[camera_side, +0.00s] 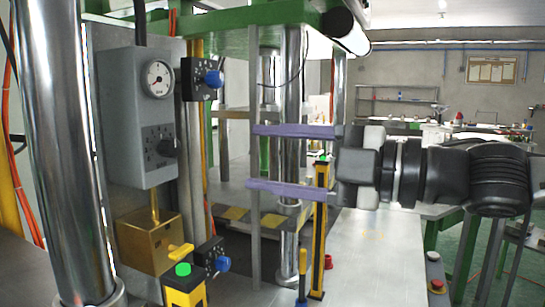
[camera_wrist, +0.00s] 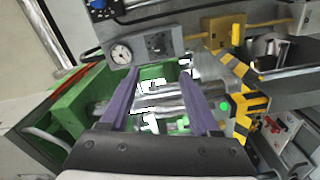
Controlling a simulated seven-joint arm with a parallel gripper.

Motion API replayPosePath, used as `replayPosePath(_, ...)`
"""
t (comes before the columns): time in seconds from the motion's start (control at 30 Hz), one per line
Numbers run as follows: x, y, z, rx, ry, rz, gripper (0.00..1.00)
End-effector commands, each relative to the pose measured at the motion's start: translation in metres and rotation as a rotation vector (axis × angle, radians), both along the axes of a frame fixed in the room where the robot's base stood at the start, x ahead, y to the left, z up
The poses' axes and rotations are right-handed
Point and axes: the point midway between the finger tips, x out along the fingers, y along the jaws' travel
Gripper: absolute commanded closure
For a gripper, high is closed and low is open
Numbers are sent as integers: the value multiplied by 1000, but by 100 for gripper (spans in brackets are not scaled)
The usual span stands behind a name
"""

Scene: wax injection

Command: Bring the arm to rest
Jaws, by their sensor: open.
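My gripper (camera_side: 291,160) is at the middle of the side view, reaching in from the right. Its two long purple fingers point left and stand well apart, one above the other. Nothing is between them. The fingers look close to a thin vertical grey post, but I cannot tell if they touch it. In the wrist view my gripper (camera_wrist: 160,92) is also open and empty, with the machine beyond its fingertips.
A grey control box with a gauge (camera_side: 138,117) and a brass block (camera_side: 148,240) stand at left. A chrome column (camera_side: 62,150) is nearest. A green-topped yellow-black post (camera_side: 184,285) stands low in front. A light table (camera_side: 370,255) is below my gripper, mostly clear.

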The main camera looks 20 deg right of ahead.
Motion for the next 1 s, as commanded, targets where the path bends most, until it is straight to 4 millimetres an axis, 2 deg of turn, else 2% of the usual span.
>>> replayPosePath(0.33,1,-1,0,0,0,-2,37)
replayPosePath(0.47,11,-21,10,12,-14,-45,37)
replayPosePath(0.57,17,-66,32,40,-42,-124,37)
replayPosePath(0.6,19,-91,37,58,-38,-171,37)
replayPosePath(0.67,19,-132,36,88,-2,-261,37)
replayPosePath(0.73,16,-181,27,136,66,-376,37)
replayPosePath(0.8,7,-225,10,191,155,-493,37)
replayPosePath(0.87,-4,-261,-9,245,235,-593,37)
replayPosePath(0.9,-14,-282,-24,283,295,-656,37)
replayPosePath(1.0,-44,-327,-67,382,453,-812,37)
